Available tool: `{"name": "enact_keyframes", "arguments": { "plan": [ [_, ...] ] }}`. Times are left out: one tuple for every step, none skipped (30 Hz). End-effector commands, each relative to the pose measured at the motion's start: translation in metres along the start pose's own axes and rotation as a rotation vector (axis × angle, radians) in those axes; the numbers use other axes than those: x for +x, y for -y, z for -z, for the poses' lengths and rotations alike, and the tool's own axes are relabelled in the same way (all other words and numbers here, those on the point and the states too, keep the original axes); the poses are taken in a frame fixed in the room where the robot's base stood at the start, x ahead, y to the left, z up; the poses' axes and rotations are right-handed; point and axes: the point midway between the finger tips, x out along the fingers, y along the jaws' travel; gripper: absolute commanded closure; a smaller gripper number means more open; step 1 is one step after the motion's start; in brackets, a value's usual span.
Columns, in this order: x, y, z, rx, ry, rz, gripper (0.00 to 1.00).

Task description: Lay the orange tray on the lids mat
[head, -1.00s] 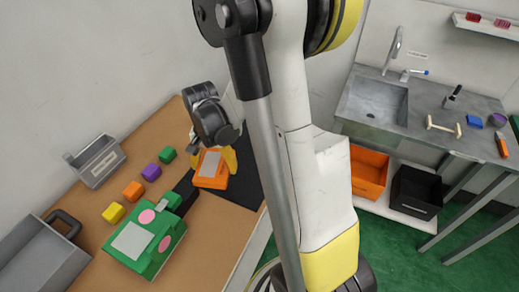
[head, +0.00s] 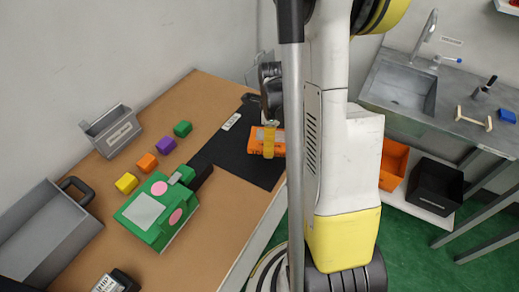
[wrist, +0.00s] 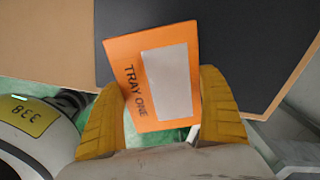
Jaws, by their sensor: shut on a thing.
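The orange tray (wrist: 152,76), lettered "TRAY ONE" with a pale panel, is between the yellow fingers of my gripper (wrist: 168,108) in the wrist view. My gripper is shut on it. In the head view the orange tray (head: 258,140) shows over the right part of the dark mat (head: 232,156), partly hidden by a finger and my arm. A white label lies at the mat's upper left; its words are too small to read. I cannot tell whether the tray touches the mat.
A green box (head: 160,211) with pink discs stands left of the mat. Several coloured cubes, a small grey bin (head: 112,130) and a large grey tray (head: 42,235) are further left. The table's right edge is near the mat. A sink counter (head: 455,110) stands at the right.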

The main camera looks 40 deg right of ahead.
Motion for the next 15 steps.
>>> {"name": "enact_keyframes", "arguments": {
  "plan": [
    [0.011, 0.004, -0.012, -0.005, 0.000, 0.000, 0.52],
    [0.014, 0.006, -0.017, -0.004, 0.000, 0.000, 0.52],
    [0.018, 0.009, -0.024, -0.004, 0.000, 0.000, 0.52],
    [0.020, 0.011, -0.028, -0.004, 0.000, 0.000, 0.52],
    [0.022, 0.012, -0.031, -0.003, 0.000, 0.000, 0.52],
    [0.024, 0.013, -0.035, -0.003, 0.000, 0.000, 0.52],
    [0.025, 0.014, -0.037, -0.003, 0.000, 0.000, 0.52],
    [0.025, 0.015, -0.039, -0.002, 0.000, 0.000, 0.52],
    [0.026, 0.015, -0.040, -0.002, 0.000, 0.000, 0.52],
    [0.028, 0.015, -0.040, -0.002, 0.000, 0.000, 0.52],
    [0.030, 0.015, -0.040, -0.002, 0.000, 0.000, 0.52],
    [0.035, 0.015, -0.040, -0.002, 0.000, 0.000, 0.52],
    [0.039, 0.015, -0.040, -0.002, 0.000, 0.000, 0.52],
    [0.044, 0.015, -0.040, -0.002, 0.000, 0.000, 0.52],
    [0.051, 0.015, -0.040, -0.002, 0.000, 0.000, 0.52]
  ]
}}
